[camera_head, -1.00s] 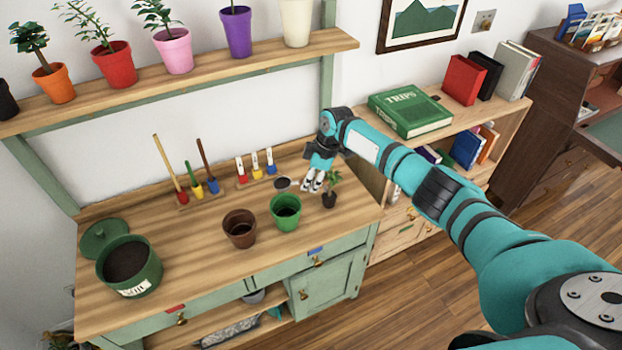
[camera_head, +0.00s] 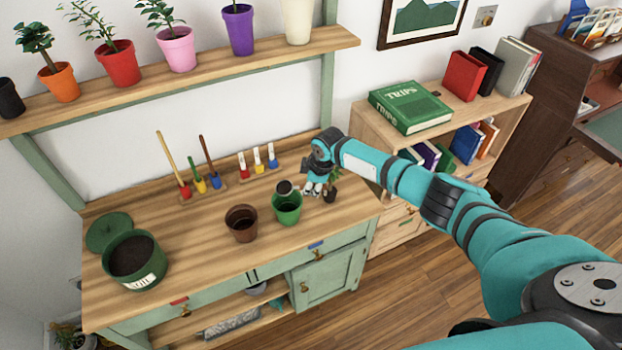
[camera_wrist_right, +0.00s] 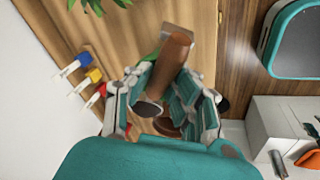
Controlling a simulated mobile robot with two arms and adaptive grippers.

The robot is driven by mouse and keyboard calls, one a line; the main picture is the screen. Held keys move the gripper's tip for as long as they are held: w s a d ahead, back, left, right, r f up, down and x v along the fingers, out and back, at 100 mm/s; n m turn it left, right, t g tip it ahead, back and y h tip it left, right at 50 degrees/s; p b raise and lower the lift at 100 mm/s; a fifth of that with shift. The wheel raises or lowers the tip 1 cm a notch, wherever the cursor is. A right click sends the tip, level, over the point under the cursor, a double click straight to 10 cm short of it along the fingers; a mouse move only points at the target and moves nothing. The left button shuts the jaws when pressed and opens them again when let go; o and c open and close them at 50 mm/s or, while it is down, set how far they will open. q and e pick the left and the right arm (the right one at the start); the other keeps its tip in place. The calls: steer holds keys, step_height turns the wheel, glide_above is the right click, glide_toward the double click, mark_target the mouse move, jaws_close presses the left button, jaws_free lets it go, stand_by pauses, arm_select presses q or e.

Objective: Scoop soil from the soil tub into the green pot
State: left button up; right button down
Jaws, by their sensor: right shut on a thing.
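The green pot (camera_head: 287,213) stands on the wooden bench. My right gripper (camera_head: 313,189) is just behind and right of it, shut on a scoop with a brown handle (camera_wrist_right: 170,65). The scoop's round dark bowl (camera_head: 285,187) is at the pot's back rim; I cannot tell whether they touch. The bowl also shows small and dark in the right wrist view (camera_wrist_right: 148,108). I cannot tell how much soil it holds. The soil tub (camera_head: 140,277), green with a SOIL label, stands at the bench's left with dark soil inside. My left gripper is not in view.
A brown pot (camera_head: 241,224) stands left of the green pot. A small seedling (camera_head: 331,190) is close right of my gripper. A green lid (camera_head: 109,231) lies behind the tub. Upright tools (camera_head: 200,180) and labelled markers (camera_head: 258,160) line the bench's back. Bare bench lies between tub and brown pot.

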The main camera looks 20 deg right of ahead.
steer(key=shift+s+a+r+t+p, duration=0.1)
steer(key=shift+s+t+p, duration=0.1)
steer(key=shift+t+p, duration=0.4)
steer(key=t, duration=0.1)
steer(key=t+h, duration=0.1)
steer(key=h+p, duration=0.1)
steer(key=shift+s+a+f+n+t, duration=0.15)
steer(key=shift+s+f+n+t, duration=0.15)
steer(key=shift+t, duration=0.1)
steer(key=shift+w+r+g, duration=0.1)
steer(key=shift+r+g, duration=0.1)
steer(key=shift+g, duration=0.2)
steer(key=shift+w+d+r+g+y, duration=0.15)
steer(key=shift+r+g+y, duration=0.25)
steer(key=shift+r+y, duration=0.05)
steer(key=shift+w+d+r+g+y, duration=0.1)
steer(key=shift+w+r+g+y, duration=0.05)
steer(key=shift+r+g+y, duration=0.3)
steer(key=shift+w+d+r+g+b, duration=0.15)
steer(key=shift+g+b, duration=0.2)
steer(key=shift+b, duration=0.25)
steer(key=g+y+b, duration=0.1)
steer(key=r+b, duration=0.1)
steer(key=shift+w+d+r+m+g+y+b, duration=0.1)
steer(key=shift+w+r+m+g+y+b, duration=0.1)
steer(key=shift+r+m+g+y+b, duration=0.15)
steer(key=shift+r+g+y, duration=0.25)
steer(key=shift+r+y, duration=0.1)
stand_by(1.6)
